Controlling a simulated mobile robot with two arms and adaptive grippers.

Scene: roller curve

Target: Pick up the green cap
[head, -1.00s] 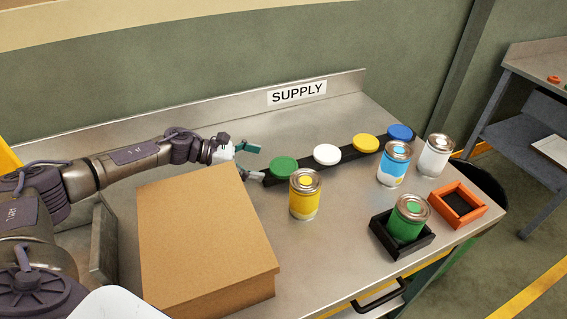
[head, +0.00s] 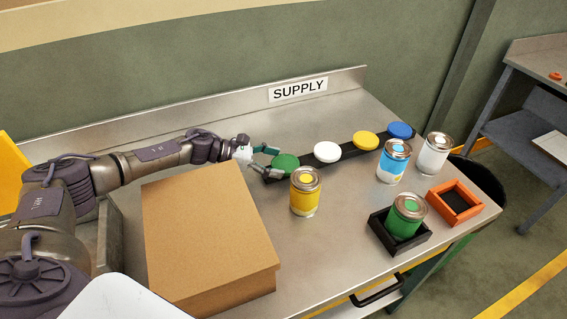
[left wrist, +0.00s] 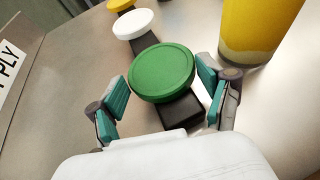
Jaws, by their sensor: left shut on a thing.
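The green cap (head: 286,161) is a flat round disc at the near-left end of a black strip (head: 309,159). My left gripper (head: 273,161) reaches it from the left and is shut on it. In the left wrist view, the green cap (left wrist: 162,73) lies between the two teal finger pads of my gripper (left wrist: 166,92). The cap still appears at the strip's end; whether it is lifted clear of it I cannot tell. My right gripper is not in view.
A white cap (head: 327,151), yellow cap (head: 365,141) and blue cap (head: 400,130) sit farther along the strip. A yellow can (head: 305,196) stands close in front. A cardboard box (head: 210,240) lies below my left arm. A green can (head: 406,220) stands in a black tray.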

